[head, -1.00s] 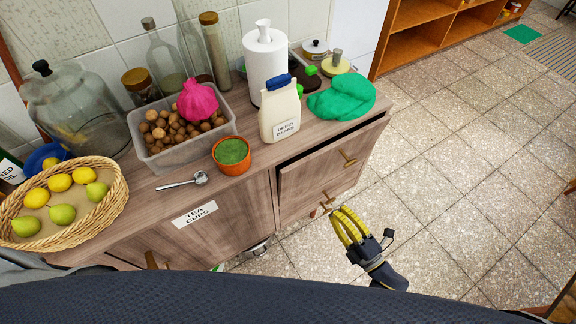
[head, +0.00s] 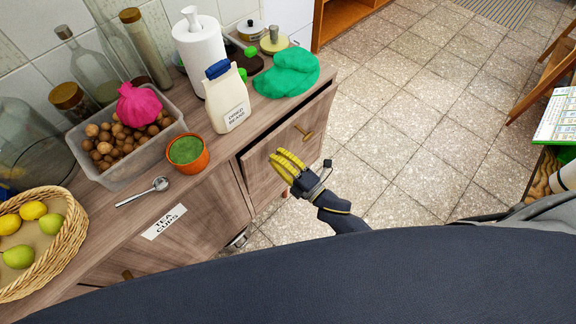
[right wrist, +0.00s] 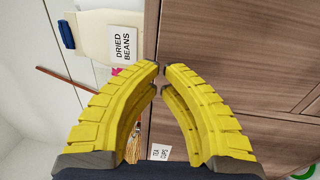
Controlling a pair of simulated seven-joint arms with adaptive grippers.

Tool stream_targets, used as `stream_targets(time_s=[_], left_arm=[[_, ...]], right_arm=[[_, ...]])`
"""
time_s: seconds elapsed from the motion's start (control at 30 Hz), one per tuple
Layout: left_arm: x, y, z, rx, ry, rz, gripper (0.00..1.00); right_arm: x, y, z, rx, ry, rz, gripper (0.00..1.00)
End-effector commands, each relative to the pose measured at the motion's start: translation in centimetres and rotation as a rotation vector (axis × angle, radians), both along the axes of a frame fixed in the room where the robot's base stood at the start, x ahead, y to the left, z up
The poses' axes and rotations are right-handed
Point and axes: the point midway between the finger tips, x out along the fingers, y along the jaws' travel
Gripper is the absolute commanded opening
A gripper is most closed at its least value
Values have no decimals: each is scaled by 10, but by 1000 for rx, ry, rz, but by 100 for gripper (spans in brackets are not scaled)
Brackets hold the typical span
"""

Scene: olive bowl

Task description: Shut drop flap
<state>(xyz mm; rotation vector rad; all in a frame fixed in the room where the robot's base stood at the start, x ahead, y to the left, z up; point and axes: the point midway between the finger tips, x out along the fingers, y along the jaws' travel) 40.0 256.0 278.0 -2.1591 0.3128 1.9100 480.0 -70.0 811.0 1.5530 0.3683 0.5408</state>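The drop flap (head: 283,155) appears to be the wooden front panel with a brass handle (head: 305,133) at the right of the cabinet. A dark gap shows between its top edge and the worktop, so it stands partly open. My right gripper (head: 276,158), with yellow fingers, is in front of the panel. In the right wrist view its fingertips (right wrist: 162,69) are nearly together with nothing between them, and wood panel (right wrist: 235,50) fills the right. I cannot tell whether the fingers touch the flap. My left gripper is not in view.
On the worktop (head: 125,225) near the flap stand a dried beans carton (head: 227,100), a green cloth (head: 287,73), an orange pot (head: 187,152) and a paper towel roll (head: 200,55). A tea cups label (head: 164,221) marks the left front.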

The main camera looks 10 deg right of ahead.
Motion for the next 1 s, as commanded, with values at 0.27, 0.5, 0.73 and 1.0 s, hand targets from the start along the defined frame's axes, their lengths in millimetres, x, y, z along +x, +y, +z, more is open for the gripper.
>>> stream_targets(time_s=[0.27,0.5,0.73,1.0], left_arm=[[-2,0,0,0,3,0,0],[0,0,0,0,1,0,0],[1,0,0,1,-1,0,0],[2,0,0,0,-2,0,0]], right_arm=[[24,16,4,2,-1,0,0],[31,20,4,1,1,0,0],[31,20,4,1,1,0,0],[41,27,7,1,-2,-1,0]])
